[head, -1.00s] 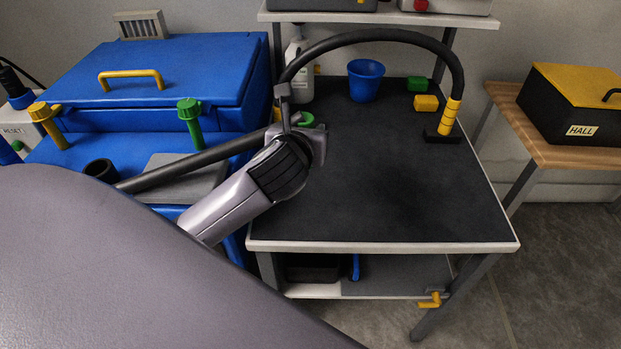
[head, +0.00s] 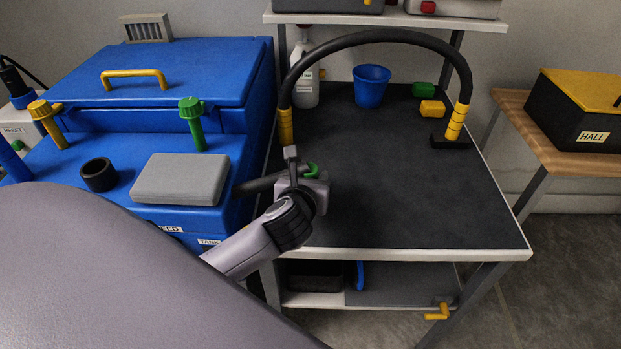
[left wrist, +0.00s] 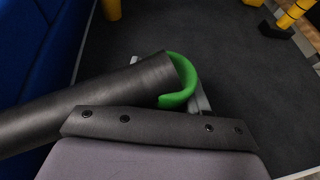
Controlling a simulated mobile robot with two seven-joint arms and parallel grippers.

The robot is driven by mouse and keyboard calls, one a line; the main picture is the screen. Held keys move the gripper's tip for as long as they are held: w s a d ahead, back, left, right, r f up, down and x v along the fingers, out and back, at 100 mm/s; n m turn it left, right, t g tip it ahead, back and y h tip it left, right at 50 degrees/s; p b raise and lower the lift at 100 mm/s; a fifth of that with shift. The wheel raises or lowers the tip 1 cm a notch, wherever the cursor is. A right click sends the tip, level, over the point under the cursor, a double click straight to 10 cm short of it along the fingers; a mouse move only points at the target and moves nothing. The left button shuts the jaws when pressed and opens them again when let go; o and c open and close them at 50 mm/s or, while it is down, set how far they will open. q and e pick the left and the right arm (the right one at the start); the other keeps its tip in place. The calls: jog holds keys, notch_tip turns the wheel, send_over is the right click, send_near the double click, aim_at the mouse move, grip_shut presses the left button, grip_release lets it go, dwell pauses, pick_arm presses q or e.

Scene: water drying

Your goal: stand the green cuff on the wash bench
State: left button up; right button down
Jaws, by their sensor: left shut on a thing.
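The green cuff (head: 312,170) is a green ring at the right end of a dark tube (head: 258,184). In the left wrist view the cuff (left wrist: 182,82) curves around the tube's end, and the tube (left wrist: 90,108) runs off to the left. My left gripper (head: 291,165) is shut at the cuff end and holds it in the air above the left edge of the dark-topped bench (head: 400,200). The tube lies tilted, its free end out over the blue tank's side. The fingers partly hide the cuff. My right gripper is not in view.
A black hose arch (head: 375,38) with yellow ends spans the bench. A blue bucket (head: 371,86), a white bottle (head: 305,80), and green and yellow blocks (head: 431,107) stand at the back. The blue tank (head: 185,75) is left. The bench's middle and front are clear.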

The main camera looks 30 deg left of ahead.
pick_arm(q)
jog(key=o, duration=1.1)
jog(key=shift+f, duration=0.1)
jog(key=shift+s+d+r, duration=0.15)
jog(key=shift+s+r, duration=0.1)
jog(key=shift+r, duration=0.05)
jog(key=p+v, duration=0.1)
jog(key=v, duration=1)
jog(key=shift+s+p, duration=0.2)
jog(key=shift+p, duration=0.15)
